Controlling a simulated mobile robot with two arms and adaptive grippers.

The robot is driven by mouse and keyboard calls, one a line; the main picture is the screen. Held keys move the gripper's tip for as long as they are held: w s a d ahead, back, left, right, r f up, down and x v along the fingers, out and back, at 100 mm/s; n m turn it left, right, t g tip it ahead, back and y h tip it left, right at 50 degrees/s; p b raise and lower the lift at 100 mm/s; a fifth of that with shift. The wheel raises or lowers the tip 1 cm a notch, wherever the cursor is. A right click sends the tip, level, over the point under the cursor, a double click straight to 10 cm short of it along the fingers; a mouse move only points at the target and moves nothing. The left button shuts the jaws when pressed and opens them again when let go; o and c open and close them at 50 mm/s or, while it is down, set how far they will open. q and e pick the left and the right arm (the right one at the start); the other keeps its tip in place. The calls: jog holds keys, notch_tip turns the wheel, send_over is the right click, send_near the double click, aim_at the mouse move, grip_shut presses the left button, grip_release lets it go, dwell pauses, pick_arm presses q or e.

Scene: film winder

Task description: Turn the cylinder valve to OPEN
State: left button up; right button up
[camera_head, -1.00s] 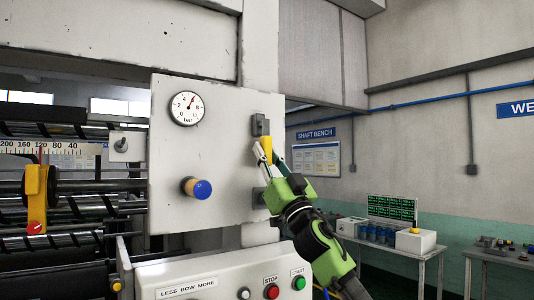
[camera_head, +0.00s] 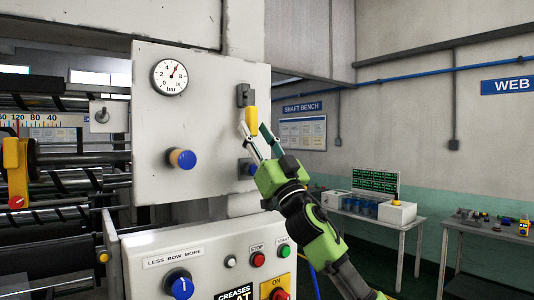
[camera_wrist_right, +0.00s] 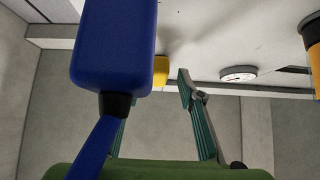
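A yellow valve lever (camera_head: 251,118) hangs from a dark block (camera_head: 245,95) at the upper right of the white panel. It also shows in the right wrist view (camera_wrist_right: 161,72), partly behind a large blue handle (camera_wrist_right: 115,45). Lower on the panel is a dark fitting with a blue part (camera_head: 252,170), partly hidden by my gripper. My right gripper (camera_head: 253,128) has its fingers apart, tips around the yellow lever's lower end in the head view; I cannot tell whether they touch it. The blue handle covers one finger in the wrist view. Which lever is the cylinder valve is unclear. My left gripper is not in view.
A pressure gauge (camera_head: 170,77) and a blue-capped knob (camera_head: 182,158) are on the panel (camera_head: 205,115). Below is a control box with a blue dial (camera_head: 179,286) and buttons. Rollers stand at left. Tables with equipment (camera_head: 397,213) are behind at right.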

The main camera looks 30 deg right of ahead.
jog(key=v, duration=0.8)
jog(key=shift+s+f, duration=0.15)
jog(key=shift+s, duration=0.1)
dwell(0.4)
